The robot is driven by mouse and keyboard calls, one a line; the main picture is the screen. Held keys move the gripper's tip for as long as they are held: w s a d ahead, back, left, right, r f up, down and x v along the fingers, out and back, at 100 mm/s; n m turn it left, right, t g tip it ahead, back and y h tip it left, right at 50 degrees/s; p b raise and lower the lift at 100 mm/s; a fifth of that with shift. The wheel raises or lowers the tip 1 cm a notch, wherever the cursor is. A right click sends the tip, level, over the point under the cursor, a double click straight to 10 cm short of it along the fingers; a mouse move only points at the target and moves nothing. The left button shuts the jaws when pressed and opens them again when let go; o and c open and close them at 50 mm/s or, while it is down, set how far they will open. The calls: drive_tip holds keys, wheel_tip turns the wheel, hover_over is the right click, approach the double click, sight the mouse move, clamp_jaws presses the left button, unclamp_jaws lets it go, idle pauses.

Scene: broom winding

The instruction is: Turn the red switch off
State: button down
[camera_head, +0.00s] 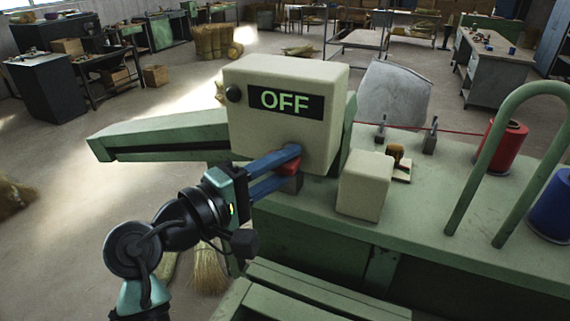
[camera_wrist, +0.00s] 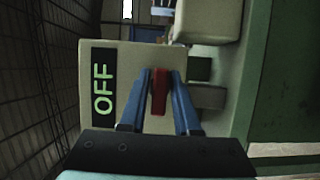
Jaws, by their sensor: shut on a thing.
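The red switch (camera_head: 289,165) sits low on the front of a cream control box (camera_head: 318,88). The box's black display (camera_head: 285,101) reads OFF in green letters. My gripper (camera_head: 290,160) reaches in from the lower left, its blue fingers shut on the red switch. In the wrist view the red switch (camera_wrist: 159,92) stands between the two blue fingers, beside the sideways OFF display (camera_wrist: 103,88). The fingers partly cover the switch in the head view.
The box stands on a green machine bench (camera_head: 310,215). A smaller cream block (camera_head: 364,185), a green hoop (camera_head: 480,150), a red spool (camera_head: 502,147) and a blue spool (camera_head: 553,205) stand to the right. A green beam (camera_head: 165,140) extends left.

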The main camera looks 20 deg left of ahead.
drive_tip(key=shift+a, duration=0.2)
drive_tip(key=c, duration=0.8)
unclamp_jaws()
drive_tip(key=shift+s, duration=0.1)
drive_tip(key=b+v, duration=0.3)
drive_tip(key=v, duration=0.9)
drive_tip(key=shift+s+a+b, duration=0.2)
drive_tip(key=shift+s+b, duration=0.15)
drive_tip(key=shift+b, duration=0.05)
